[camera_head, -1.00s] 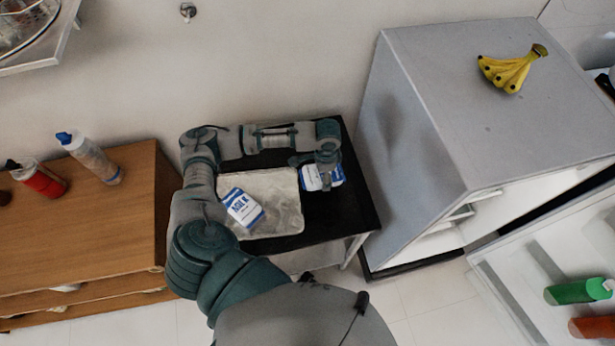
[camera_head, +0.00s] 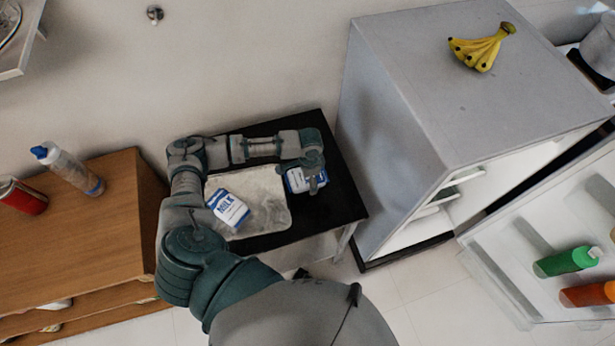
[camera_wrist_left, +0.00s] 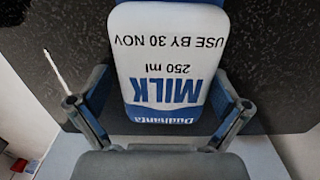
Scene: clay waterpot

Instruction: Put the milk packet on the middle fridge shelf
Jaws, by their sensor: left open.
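A blue and white milk packet (camera_head: 300,181) lies on the black table (camera_head: 345,195), partly hidden by my left gripper (camera_head: 311,184). In the left wrist view this packet (camera_wrist_left: 168,60) lies between the two spread fingers of my left gripper (camera_wrist_left: 160,112). A second milk packet (camera_head: 229,208) lies on the pale tray (camera_head: 272,218) on the same table. The fridge (camera_head: 400,130) stands to the right with its door (camera_head: 530,240) open. Parts of its white shelves (camera_head: 440,200) show, but most of the inside is hidden. My right gripper is not in view.
Bananas (camera_head: 482,47) lie on top of the fridge. A green bottle (camera_head: 566,261) and an orange bottle (camera_head: 588,294) sit in the door. A wooden cabinet (camera_head: 90,220) with bottles stands left. Clear floor lies before the fridge.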

